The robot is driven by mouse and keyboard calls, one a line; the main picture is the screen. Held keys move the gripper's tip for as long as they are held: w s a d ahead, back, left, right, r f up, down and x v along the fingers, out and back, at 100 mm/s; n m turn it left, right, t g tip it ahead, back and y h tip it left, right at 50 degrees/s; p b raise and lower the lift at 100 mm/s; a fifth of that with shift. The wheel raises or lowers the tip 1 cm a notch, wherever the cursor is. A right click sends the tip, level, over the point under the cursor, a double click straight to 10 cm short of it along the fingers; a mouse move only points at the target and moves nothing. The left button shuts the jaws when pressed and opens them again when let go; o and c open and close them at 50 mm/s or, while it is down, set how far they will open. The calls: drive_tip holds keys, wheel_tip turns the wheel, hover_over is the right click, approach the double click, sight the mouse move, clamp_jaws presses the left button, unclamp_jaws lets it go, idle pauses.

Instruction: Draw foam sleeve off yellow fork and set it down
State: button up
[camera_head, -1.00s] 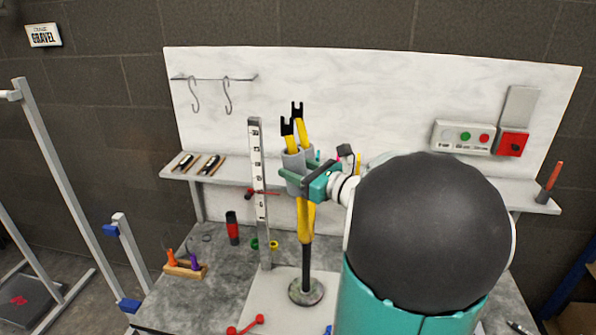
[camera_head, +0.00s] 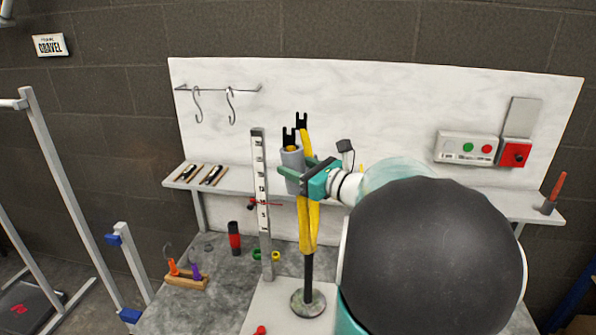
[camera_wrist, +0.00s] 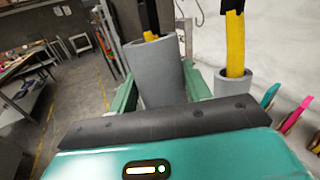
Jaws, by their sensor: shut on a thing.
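The yellow fork (camera_head: 309,222) stands upright on a dark post with a round base (camera_head: 308,301); its two prongs end in black forked tips. A grey foam sleeve (camera_head: 291,160) surrounds the nearer prong, with only a little yellow showing between its top and the black tip. My gripper (camera_head: 296,174) is shut on this sleeve; the wrist view shows the sleeve (camera_wrist: 160,72) between the green fingers. A second grey sleeve (camera_wrist: 234,84) sits around the other prong, with more yellow bare above it. In the head view it is mostly hidden behind my gripper.
A white ruler post (camera_head: 261,210) stands close left of the fork. Hooks (camera_head: 230,105) hang on the white panel behind. A red-black bottle (camera_head: 234,238) and a wooden tool block (camera_head: 188,282) stand left. My arm hides the bench's right side.

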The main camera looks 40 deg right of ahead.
sight(302, 152)
drive_tip(key=shift+w+a+r, duration=0.15)
drive_tip(key=shift+a+r, duration=0.05)
drive_tip(key=shift+r, duration=0.1)
drive_tip(key=shift+a+r, duration=0.1)
drive_tip(key=shift+r, duration=1.8)
drive_tip(key=shift+w+r, duration=0.2)
drive_tip(key=shift+r, duration=1)
drive_tip(key=shift+w+r, duration=0.2)
drive_tip(key=shift+r, duration=0.95)
drive_tip(key=shift+r, duration=0.15)
drive_tip(key=shift+w+a+r, duration=0.1)
drive_tip(key=shift+w+r, duration=0.1)
drive_tip(key=shift+r, duration=1.55)
